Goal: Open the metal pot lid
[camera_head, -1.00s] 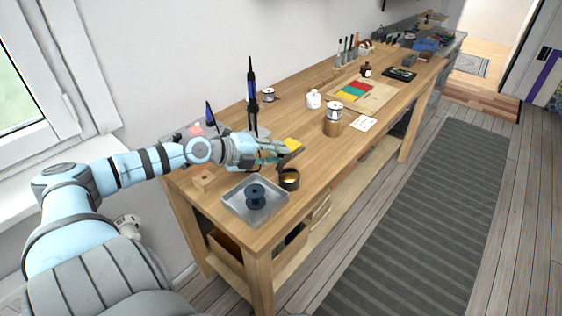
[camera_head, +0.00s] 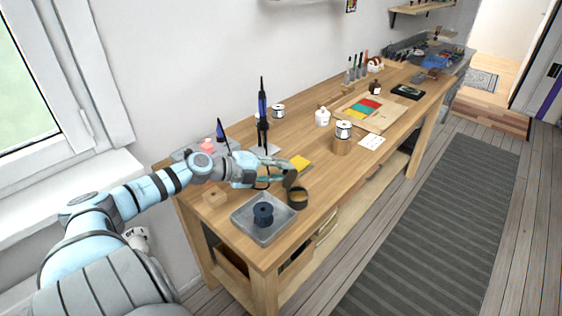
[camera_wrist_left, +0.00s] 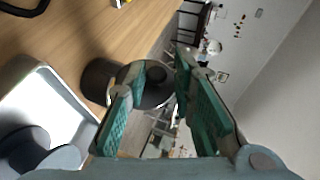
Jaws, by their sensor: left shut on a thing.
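A small dark metal pot (camera_head: 298,200) stands on the workbench (camera_head: 340,178), right of the grey tray. Its dark round lid (camera_head: 290,179) is tipped up steeply at the pot's rim. In the left wrist view, the pot (camera_wrist_left: 97,80) and the shiny lid (camera_wrist_left: 156,92) show just ahead of the fingers. My left gripper (camera_head: 281,174) is shut on the lid, on the back left side of the pot. The teal finger pads also show in the wrist view (camera_wrist_left: 158,82). The exact contact is partly hidden. My right gripper is not in view.
A grey tray (camera_head: 240,221) with a dark blue spool (camera_head: 263,214) lies close in front of my left arm. The bench right of the pot is clear.

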